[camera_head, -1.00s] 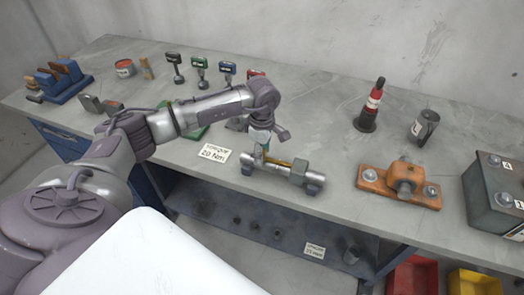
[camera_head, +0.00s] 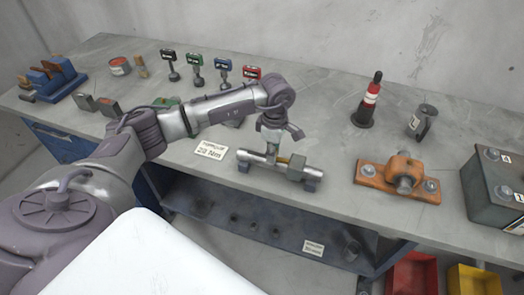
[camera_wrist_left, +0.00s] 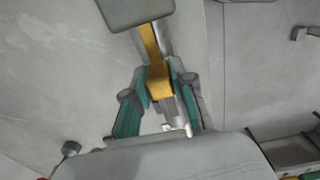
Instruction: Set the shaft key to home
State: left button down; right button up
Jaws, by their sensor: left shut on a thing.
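A metal shaft (camera_head: 316,172) lies on low supports along the front of the bench, with a square grey block (camera_head: 296,167) around its right part. The brass-yellow shaft key (camera_head: 283,160) shows as a short strip left of the block; in the left wrist view the key (camera_wrist_left: 152,45) runs along the shaft up to the grey block. My left gripper (camera_head: 271,152) points down at the shaft. In the wrist view its teal-padded fingers are shut on the key's near end, one on each side. The key's far end is hidden at the block. My right gripper is not in view.
A "20 Nm" card (camera_head: 211,149) lies left of the shaft. An orange bearing block (camera_head: 398,178) and a grey battery-like box (camera_head: 497,190) stand to the right. Several coloured-head tools and a black-red cone-shaped tool (camera_head: 368,100) stand behind. The bench's front edge is close.

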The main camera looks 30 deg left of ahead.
pick_arm(q)
jog(key=shift+d, duration=0.2)
jog(key=c, duration=1.1)
grip_release()
jog(key=shift+c, duration=0.2)
jog(key=shift+o, duration=0.9)
jog(key=shift+d, duration=0.1)
notch_tip(320, 180, up, 12)
